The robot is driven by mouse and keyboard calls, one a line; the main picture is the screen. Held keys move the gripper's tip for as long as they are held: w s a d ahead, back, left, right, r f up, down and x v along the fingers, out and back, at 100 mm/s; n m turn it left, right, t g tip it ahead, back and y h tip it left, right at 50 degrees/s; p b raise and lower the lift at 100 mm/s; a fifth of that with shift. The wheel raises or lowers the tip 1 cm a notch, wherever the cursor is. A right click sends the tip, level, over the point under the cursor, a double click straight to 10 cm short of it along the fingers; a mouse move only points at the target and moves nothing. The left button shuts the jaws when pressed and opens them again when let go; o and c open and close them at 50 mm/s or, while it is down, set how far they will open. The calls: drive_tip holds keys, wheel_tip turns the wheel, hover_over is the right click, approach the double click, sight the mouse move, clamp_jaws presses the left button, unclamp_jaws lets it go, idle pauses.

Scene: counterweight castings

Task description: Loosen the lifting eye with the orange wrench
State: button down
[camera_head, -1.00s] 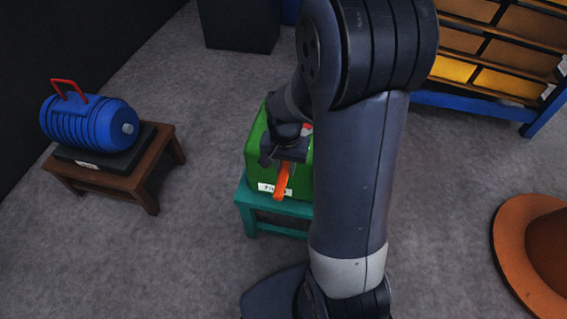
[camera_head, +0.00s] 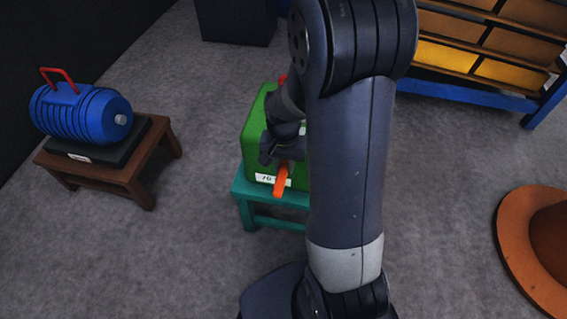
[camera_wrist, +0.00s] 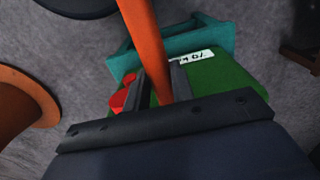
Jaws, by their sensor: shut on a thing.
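The orange wrench (camera_head: 281,180) is in my gripper (camera_head: 284,148), its handle hanging out over the front of the green casting (camera_head: 256,145). In the wrist view the wrench (camera_wrist: 143,38) runs up between the two dark jaws (camera_wrist: 158,88), which are shut on it. A red part (camera_wrist: 120,99), apparently the lifting eye, shows beside the jaws on the casting (camera_wrist: 222,82). In the head view only a red bit (camera_head: 283,78) shows at the casting's far edge beside my arm. My arm and jaws hide the wrench's working end and whether it touches the eye.
The casting stands on a teal stand (camera_head: 262,195). A blue ribbed casting (camera_head: 85,112) with a red handle sits on a brown stand (camera_head: 100,172) to the left. Shelving (camera_head: 480,65) is at the back right and an orange-brown round object (camera_head: 520,245) at right. Grey floor lies between.

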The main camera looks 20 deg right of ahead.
drive_tip(key=shift+w+d, duration=0.2)
drive_tip(key=shift+w, duration=0.1)
drive_tip(key=shift+w+d+p, duration=0.2)
drive_tip(key=shift+w+d, duration=0.3)
drive_tip(key=shift+w, duration=0.25)
drive_tip(key=shift+w+d+p, duration=0.2)
drive_tip(key=shift+w+d, duration=0.35)
drive_tip(key=shift+w, duration=0.25)
drive_tip(key=shift+w+d+p, duration=0.2)
drive_tip(key=shift+w+d, duration=0.3)
drive_tip(key=shift+w, duration=0.25)
drive_tip(key=shift+d, duration=0.1)
drive_tip(key=shift+s+d+n, duration=0.5)
drive_tip(key=shift+d+n, duration=0.1)
drive_tip(key=shift+d, duration=0.1)
drive_tip(key=shift+d, duration=0.15)
drive_tip(key=shift+s+d+n, duration=0.4)
drive_tip(key=shift+d+n, duration=0.1)
drive_tip(key=shift+d, duration=0.25)
drive_tip(key=shift+d, duration=0.1)
